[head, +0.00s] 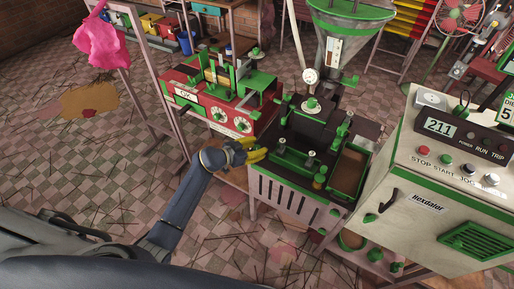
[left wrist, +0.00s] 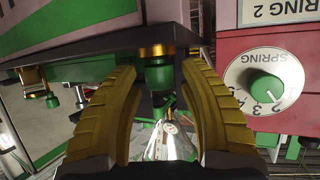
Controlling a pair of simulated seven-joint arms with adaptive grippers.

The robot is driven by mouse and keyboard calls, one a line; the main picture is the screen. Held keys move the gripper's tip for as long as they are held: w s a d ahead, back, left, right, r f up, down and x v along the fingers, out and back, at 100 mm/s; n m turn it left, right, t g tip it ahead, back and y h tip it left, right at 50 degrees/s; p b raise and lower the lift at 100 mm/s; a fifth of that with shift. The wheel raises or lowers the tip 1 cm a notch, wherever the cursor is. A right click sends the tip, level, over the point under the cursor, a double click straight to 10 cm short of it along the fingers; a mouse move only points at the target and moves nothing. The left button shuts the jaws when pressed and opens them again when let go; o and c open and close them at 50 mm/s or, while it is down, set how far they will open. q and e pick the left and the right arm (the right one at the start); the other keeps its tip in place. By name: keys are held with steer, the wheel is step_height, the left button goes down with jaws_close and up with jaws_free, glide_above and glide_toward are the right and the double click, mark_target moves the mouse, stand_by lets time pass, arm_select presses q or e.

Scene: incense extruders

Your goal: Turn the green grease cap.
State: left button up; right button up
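In the left wrist view a green cap (left wrist: 159,77) sits under a brass collar (left wrist: 157,51) on the dark edge of a machine; it looks like the grease cap. My left gripper (left wrist: 160,72) has its two yellow ribbed fingers open on either side of the cap, with a gap to each; how far the tips reach along it I cannot tell. In the head view my left gripper (head: 256,151) is at the left edge of the dark extruder bench (head: 285,180), and the cap is not clearly visible there. My right gripper is not in view.
A red machine (head: 215,112) with dials stands close to the left gripper; its green spring knob (left wrist: 266,87) is at right in the wrist view. A cream control cabinet (head: 428,175) stands to the right. Open tiled floor lies at left.

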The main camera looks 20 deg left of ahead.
arm_select(q)
jaws_close()
stand_by(0.3)
steer(key=shift+a+m+g+h, duration=0.15)
steer(key=shift+m+g+h, duration=0.65)
steer(key=shift+m+h, duration=0.25)
steer(key=m+g+h, duration=0.2)
steer(key=m+g, duration=0.1)
steer(key=shift+w+m, duration=0.1)
steer(key=shift+m, duration=0.25)
steer(key=m+g+h, duration=0.1)
steer(key=m+g, duration=0.1)
steer(key=g, duration=0.1)
steer(key=shift+m+g, duration=0.3)
steer(key=shift+m, duration=0.1)
steer(key=shift+m+g+h, duration=0.25)
steer(key=shift+m+g, duration=0.65)
steer(key=shift+g, duration=0.2)
steer(key=shift+m+g, duration=0.3)
